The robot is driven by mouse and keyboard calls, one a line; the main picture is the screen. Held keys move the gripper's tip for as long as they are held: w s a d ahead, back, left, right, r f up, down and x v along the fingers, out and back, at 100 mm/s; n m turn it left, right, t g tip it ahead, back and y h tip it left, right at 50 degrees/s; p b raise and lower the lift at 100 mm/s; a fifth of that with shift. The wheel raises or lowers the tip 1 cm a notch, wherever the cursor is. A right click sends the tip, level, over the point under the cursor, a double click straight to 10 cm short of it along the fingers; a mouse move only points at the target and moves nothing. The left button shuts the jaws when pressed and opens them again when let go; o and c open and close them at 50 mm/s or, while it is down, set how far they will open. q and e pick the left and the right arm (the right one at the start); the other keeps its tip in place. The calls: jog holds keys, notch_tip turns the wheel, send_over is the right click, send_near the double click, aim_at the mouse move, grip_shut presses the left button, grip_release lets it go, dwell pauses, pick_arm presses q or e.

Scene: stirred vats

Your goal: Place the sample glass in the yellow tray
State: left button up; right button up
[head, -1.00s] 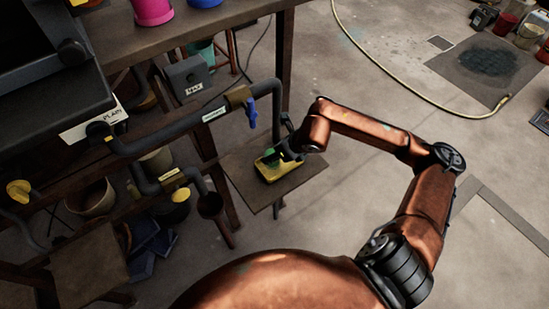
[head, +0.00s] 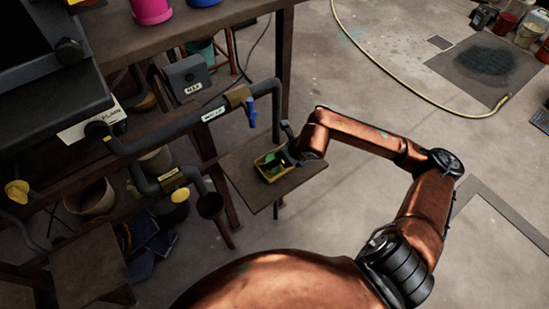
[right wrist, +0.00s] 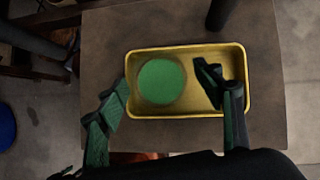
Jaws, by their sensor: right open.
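The sample glass (right wrist: 162,81) shows from above as a round green disc. It stands inside the yellow tray (right wrist: 190,113), toward the tray's left end in the right wrist view. My right gripper (right wrist: 162,77) is open, one finger on each side of the glass, with a visible gap on the right side. The right finger reaches over the tray and the left finger is by its left wall. In the head view the yellow tray (head: 272,179) lies on a small brown shelf, partly hidden by my right gripper (head: 288,153). My left gripper is not in view.
The small brown shelf (head: 244,190) has bare room around the tray. A grey pipe (head: 165,141) with a blue valve handle (head: 251,112) runs just behind and left of it. A workbench (head: 215,50) stands at the top left. Open floor lies to the right.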

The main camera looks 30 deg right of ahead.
jog(key=shift+r, duration=0.15)
jog(key=p+v, duration=0.1)
jog(key=v, duration=1.1)
